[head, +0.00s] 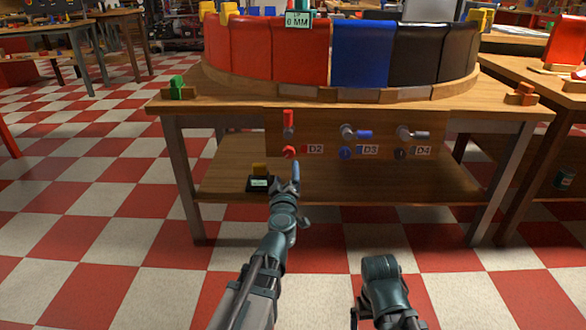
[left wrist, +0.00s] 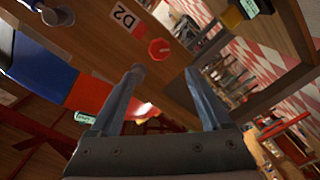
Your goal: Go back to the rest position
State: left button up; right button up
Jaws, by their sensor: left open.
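My left gripper (head: 291,177) is open and empty in front of the workbench's front panel (head: 335,145), just below the red D2 knob (head: 290,152). In the left wrist view, the two fingers of my left gripper (left wrist: 165,75) stand apart with nothing between them. The red knob (left wrist: 160,48) and the D2 label (left wrist: 124,18) lie beyond the fingertips. I cannot tell the exact gap to the panel. Part of my right arm (head: 383,285) shows at the bottom, but its gripper is not visible.
Above the knobs are a red D2 lever (head: 288,120), a blue D3 lever (head: 357,133) and a grey D4 lever (head: 413,134). A small black device with a yellow top (head: 260,180) sits on the lower shelf (head: 340,182). The checkered floor (head: 100,200) at left is clear.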

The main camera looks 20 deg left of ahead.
pick_arm(q)
jog(key=shift+v, duration=1.25)
